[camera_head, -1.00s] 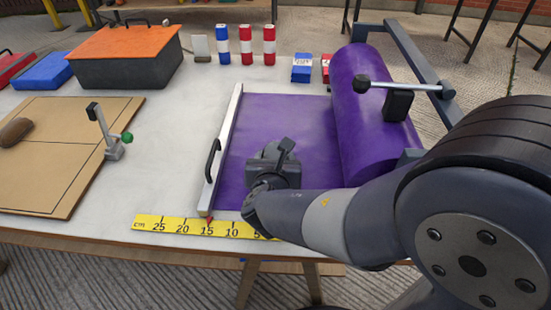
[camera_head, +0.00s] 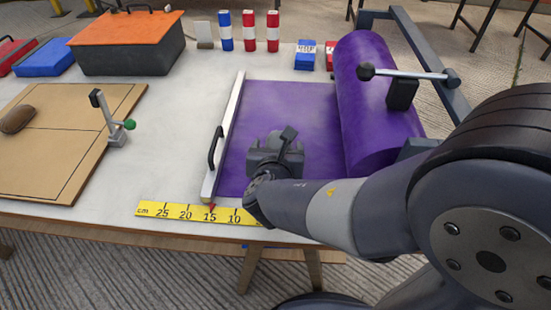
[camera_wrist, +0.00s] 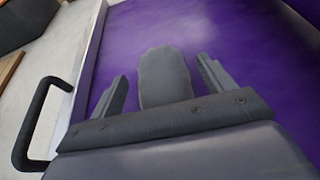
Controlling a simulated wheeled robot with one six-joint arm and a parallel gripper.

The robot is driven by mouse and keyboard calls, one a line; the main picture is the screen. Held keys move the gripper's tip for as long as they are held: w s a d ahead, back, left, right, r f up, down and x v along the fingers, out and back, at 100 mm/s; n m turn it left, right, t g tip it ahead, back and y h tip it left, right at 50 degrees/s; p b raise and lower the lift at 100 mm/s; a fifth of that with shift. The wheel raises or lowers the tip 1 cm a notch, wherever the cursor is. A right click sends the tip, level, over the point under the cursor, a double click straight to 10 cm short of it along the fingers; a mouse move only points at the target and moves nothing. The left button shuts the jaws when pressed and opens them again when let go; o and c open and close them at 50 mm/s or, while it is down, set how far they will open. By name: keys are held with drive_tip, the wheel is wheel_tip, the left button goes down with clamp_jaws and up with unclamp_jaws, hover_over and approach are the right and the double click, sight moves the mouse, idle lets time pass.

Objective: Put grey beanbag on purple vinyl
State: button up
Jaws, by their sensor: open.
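The purple vinyl (camera_head: 305,105) lies flat on the table, running from the roll at the right to a pale metal bar at the left. My gripper (camera_wrist: 162,67) is low over the vinyl, its two fingers apart. The grey beanbag (camera_wrist: 165,77) shows in the wrist view between the fingers, against the purple vinyl, with purple gaps on both sides of it. It appears to rest on the vinyl; its underside is hidden. In the head view my gripper (camera_head: 276,150) is over the sheet's near half, and my arm hides part of the near edge.
The vinyl roll (camera_head: 375,95) has a crank handle. The bar (camera_head: 228,130) has a black handle left of my gripper. A yellow ruler (camera_head: 185,212) lies along the near table edge. A brown pad (camera_head: 17,119) sits on the cardboard (camera_head: 55,155). A lidded box (camera_head: 125,55) stands behind.

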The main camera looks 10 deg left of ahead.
drive_tip(key=p+v, duration=0.2)
drive_tip(key=v, duration=0.7)
drive_tip(key=shift+s+r, duration=0.15)
drive_tip(key=shift+s, duration=0.1)
drive_tip(key=shift+p+v, duration=0.4)
drive_tip(key=shift+v, duration=0.4)
drive_tip(key=b+x, duration=0.2)
drive_tip(key=x, duration=0.4)
drive_tip(key=b+x, duration=0.2)
drive_tip(key=x, duration=0.4)
drive_tip(key=shift+w+d+f, duration=0.1)
drive_tip(key=shift+f, duration=0.4)
drive_tip(key=shift+r, duration=0.4)
